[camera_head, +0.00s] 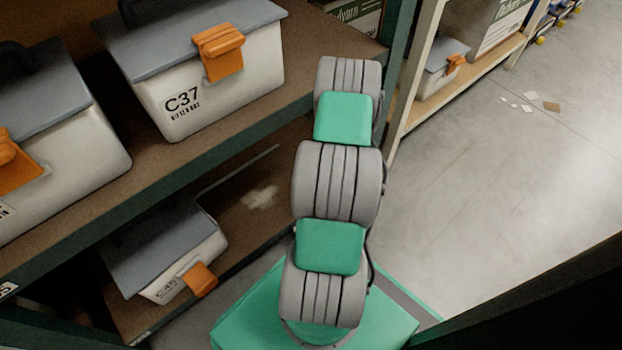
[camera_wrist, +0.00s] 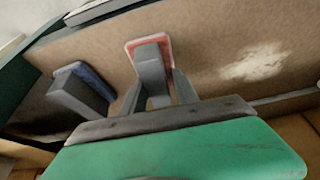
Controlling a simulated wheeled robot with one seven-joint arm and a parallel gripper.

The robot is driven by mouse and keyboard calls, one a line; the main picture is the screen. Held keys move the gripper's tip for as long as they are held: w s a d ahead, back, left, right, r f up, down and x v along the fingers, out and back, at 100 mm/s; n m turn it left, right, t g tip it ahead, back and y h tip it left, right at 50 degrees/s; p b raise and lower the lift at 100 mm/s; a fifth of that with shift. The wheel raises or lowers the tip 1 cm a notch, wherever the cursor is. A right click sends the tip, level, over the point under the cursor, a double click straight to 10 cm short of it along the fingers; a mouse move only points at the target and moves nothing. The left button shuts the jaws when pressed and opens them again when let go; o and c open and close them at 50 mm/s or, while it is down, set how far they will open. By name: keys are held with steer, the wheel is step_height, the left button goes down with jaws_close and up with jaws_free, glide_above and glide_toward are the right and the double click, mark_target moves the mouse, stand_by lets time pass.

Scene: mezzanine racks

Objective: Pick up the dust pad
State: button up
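In the wrist view, a red-faced pad (camera_wrist: 132,46) with a pale rim and a grey block handle (camera_wrist: 153,76) is on the brown shelf board. A blue pad (camera_wrist: 88,73) with a similar grey handle is to its left. I cannot tell from looks which one is the dust pad. My gripper (camera_wrist: 157,86) is directly over the red pad. Its two grey fingers stand apart, one on each side of the red pad's handle, and look open. Contact with the handle cannot be made out. In the head view my arm and the upper shelf hide the gripper and both pads.
A pale dusty patch (camera_wrist: 255,62) marks the shelf right of the red pad; it shows in the head view too (camera_head: 262,195). A lidded bin (camera_head: 178,246) sits on the lower shelf, with bin C37 (camera_head: 215,95) on the shelf above. Open floor (camera_head: 480,170) is at right.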

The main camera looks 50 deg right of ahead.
jaws_close()
steer(key=shift+r, duration=0.1)
stand_by(0.3)
steer(key=shift+r, duration=0.2)
step_height(320, 180, up, 3)
steer(key=shift+f+p, duration=0.1)
steer(key=shift+p, duration=0.8)
steer(key=s+a+r+p, duration=0.6)
steer(key=s+a+r, duration=0.3)
steer(key=s+r, duration=0.1)
steer(key=shift+s+a+p, duration=0.2)
steer(key=shift+a+p, duration=0.05)
steer(key=shift+p, duration=0.15)
